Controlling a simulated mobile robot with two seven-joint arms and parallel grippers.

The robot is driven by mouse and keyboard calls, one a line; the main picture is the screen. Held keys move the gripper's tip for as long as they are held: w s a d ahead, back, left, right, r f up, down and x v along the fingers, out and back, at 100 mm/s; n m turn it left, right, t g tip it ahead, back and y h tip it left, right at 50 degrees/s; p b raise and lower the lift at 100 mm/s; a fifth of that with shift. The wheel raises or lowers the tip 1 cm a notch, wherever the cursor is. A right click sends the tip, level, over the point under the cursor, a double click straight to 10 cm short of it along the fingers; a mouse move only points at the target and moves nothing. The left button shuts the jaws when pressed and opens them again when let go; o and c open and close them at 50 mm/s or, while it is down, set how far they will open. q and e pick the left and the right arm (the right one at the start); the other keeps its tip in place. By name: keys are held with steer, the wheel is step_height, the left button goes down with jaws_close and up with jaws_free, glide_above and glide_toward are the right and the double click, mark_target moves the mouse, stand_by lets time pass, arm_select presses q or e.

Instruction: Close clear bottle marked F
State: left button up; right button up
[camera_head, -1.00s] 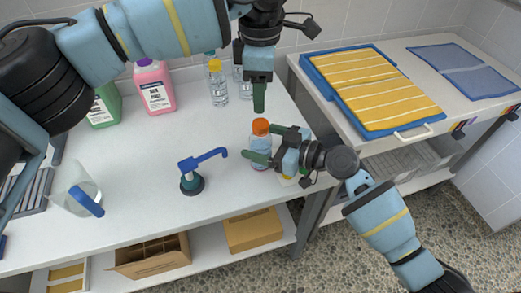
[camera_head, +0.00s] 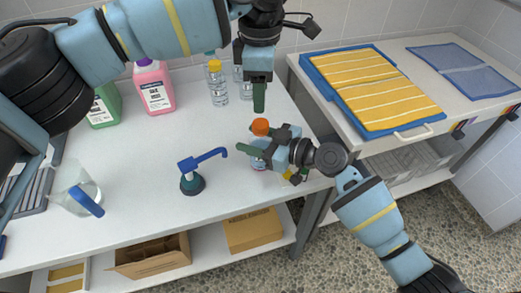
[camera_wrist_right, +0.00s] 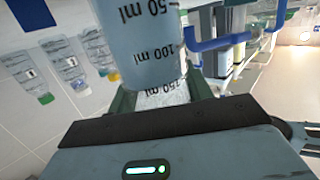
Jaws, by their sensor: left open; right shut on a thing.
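A clear bottle (camera_head: 258,163) with an orange cap (camera_head: 260,127) stands upright near the right front edge of the white table. My right gripper (camera_head: 266,147) is shut on it from the right, below the cap, hiding part of its body. In the right wrist view the clear bottle (camera_wrist_right: 140,45) shows black ml marks between my fingers (camera_wrist_right: 160,98); its cap is out of that view. I cannot read a letter F. My left gripper (camera_head: 259,97) is open and empty, pointing down beyond the bottle; its fingers show edge-on.
Clear bottles stand at the back, one with a yellow cap (camera_head: 216,82). A pink bottle (camera_head: 154,87), a green bottle (camera_head: 103,107), a blue pump (camera_head: 195,172) and a jug (camera_head: 77,188) are farther left. A blue tray with yellow towels (camera_head: 372,88) lies right.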

mark_target(261, 123)
jaws_close()
arm_select(q)
steer(key=n, duration=0.4)
steer(key=shift+n, duration=0.4)
steer(key=n, duration=1.7)
steer(key=shift+n, duration=0.3)
steer(key=shift+f, duration=0.15)
steer(key=shift+f, duration=3.9)
